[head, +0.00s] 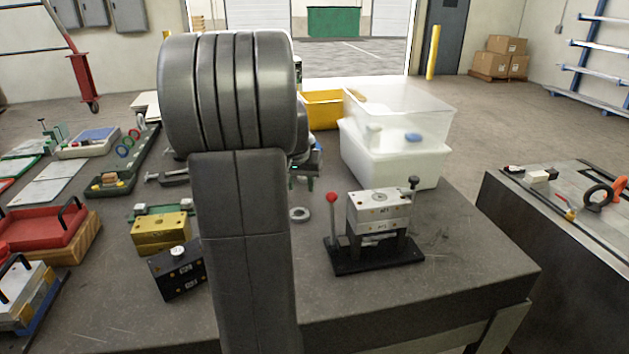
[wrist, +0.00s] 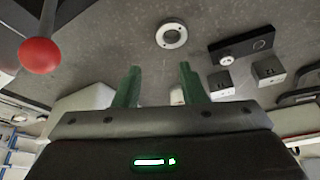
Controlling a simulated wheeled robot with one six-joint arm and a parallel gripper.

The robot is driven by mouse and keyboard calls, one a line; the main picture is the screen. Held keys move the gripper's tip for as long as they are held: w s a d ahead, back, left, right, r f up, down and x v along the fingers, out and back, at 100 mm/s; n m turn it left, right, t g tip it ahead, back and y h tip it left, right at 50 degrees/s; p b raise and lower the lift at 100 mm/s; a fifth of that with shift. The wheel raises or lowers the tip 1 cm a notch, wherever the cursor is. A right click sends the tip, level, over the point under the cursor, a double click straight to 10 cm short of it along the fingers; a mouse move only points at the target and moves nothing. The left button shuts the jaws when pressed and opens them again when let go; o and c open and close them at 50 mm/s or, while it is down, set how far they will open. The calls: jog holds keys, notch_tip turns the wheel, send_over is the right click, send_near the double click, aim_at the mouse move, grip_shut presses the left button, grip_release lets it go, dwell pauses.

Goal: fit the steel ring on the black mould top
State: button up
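The steel ring (head: 300,214) lies flat on the grey table, and in the wrist view the ring (wrist: 172,37) shows its open centre. My gripper's green fingers (wrist: 160,84) are apart with nothing held between them; the ring is beyond their tips. In the head view my gripper (head: 303,183) is partly hidden behind my arm, above the table behind the ring. The black mould (head: 180,276) stands to the left of the ring, with a round pale piece on top; my arm is close to its right side. A dark block (wrist: 242,47) in the wrist view appears to be this mould.
A press-like fixture (head: 372,267) with a red-knobbed lever (head: 332,199) stands right of the ring. A gold block (head: 160,236) sits behind the black mould. White bins (head: 385,160) stand at the back. The table's front right is clear.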

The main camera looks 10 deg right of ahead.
aim_at(306, 213)
jog(key=p+x, duration=0.1)
jog(key=x, duration=1.2)
jog(key=shift+w+f, duration=0.3)
jog(key=shift+c, duration=0.5)
grip_shut()
jog(key=shift+r, duration=0.25)
jog(key=shift+r+p, duration=0.55)
jog(key=shift+r, duration=0.3)
